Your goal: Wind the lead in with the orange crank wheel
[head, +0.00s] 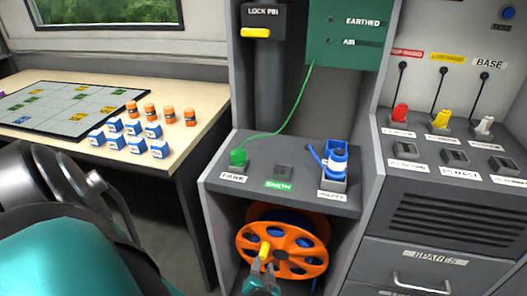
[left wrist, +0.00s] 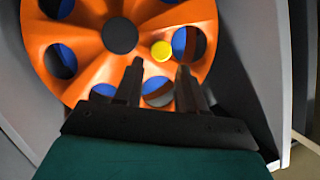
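The orange crank wheel (head: 298,236) stands upright in the open bay under the small shelf, with round holes and blue showing behind it. Its yellow handle (head: 265,250) sticks out left of the hub. In the left wrist view the wheel (left wrist: 95,75) fills the upper part and the yellow handle (left wrist: 161,51) shows end-on. My left gripper (head: 263,276) is just below the handle in the head view. Its fingers (left wrist: 158,72) are apart with the handle just beyond their tips; whether they touch it I cannot tell. The green lead (head: 287,128) runs from the green panel to a plug at PARK. My right gripper is not in view.
The bay's grey side walls (head: 214,239) stand close around the wheel. The shelf (head: 300,196) above carries a blue holder (head: 335,180) and the EARTH socket (head: 283,171). A drawer cabinet (head: 415,262) is to the right. A table (head: 187,90) with small blocks stands left.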

